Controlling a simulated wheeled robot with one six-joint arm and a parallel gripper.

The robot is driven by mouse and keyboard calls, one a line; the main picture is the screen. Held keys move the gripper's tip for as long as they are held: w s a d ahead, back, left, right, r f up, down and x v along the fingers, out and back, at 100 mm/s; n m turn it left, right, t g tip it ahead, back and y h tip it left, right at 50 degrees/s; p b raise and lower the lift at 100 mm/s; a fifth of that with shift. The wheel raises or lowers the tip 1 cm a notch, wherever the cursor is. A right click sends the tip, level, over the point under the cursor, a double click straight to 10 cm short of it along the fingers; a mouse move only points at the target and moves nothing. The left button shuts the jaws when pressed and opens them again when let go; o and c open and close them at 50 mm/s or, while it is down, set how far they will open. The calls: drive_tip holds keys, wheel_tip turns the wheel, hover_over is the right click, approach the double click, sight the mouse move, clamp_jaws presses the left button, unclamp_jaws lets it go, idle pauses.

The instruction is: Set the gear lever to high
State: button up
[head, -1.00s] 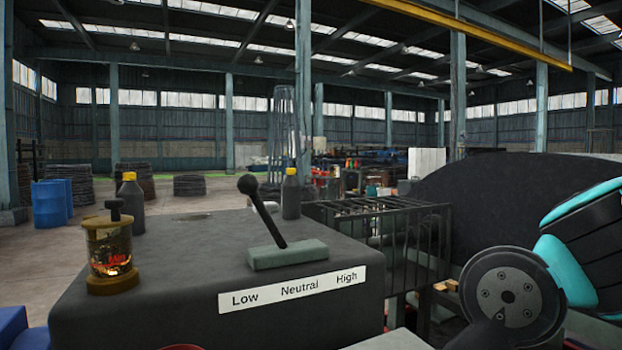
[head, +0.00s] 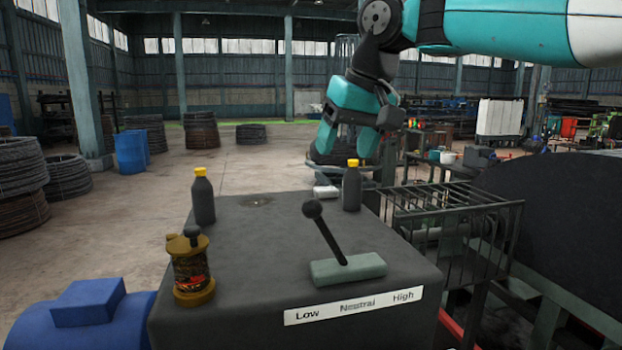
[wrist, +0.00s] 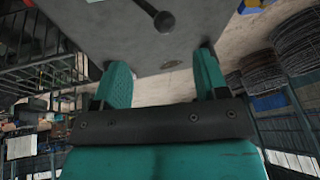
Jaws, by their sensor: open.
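The gear lever (head: 328,236) is a dark rod with a round black knob, rising from a grey-green base block (head: 348,269) on a dark housing. It leans left, toward the Low end of the white label (head: 353,305) reading Low, Neutral, High. My gripper is open and empty; its two teal fingers (wrist: 163,60) show in the wrist view. The knob (wrist: 164,21) shows beyond the fingers and apart from them.
Two dark bottles with yellow caps (head: 203,196) (head: 352,186) and a brass-and-glass oiler (head: 191,267) stand on the housing. A metal cage (head: 455,225) and a large dark drum (head: 560,220) are at right. A blue motor-like body (head: 80,318) is at lower left.

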sight(314, 200)
drive_tip(key=x, duration=0.5)
drive_tip(key=w+a+p+x, duration=0.1)
drive_tip(key=x, duration=0.4)
drive_tip(key=w+r+x, duration=0.1)
drive_tip(key=x, duration=0.4)
drive_tip(key=shift+w+a+f+p, duration=0.3)
drive_tip(key=shift+p, duration=0.1)
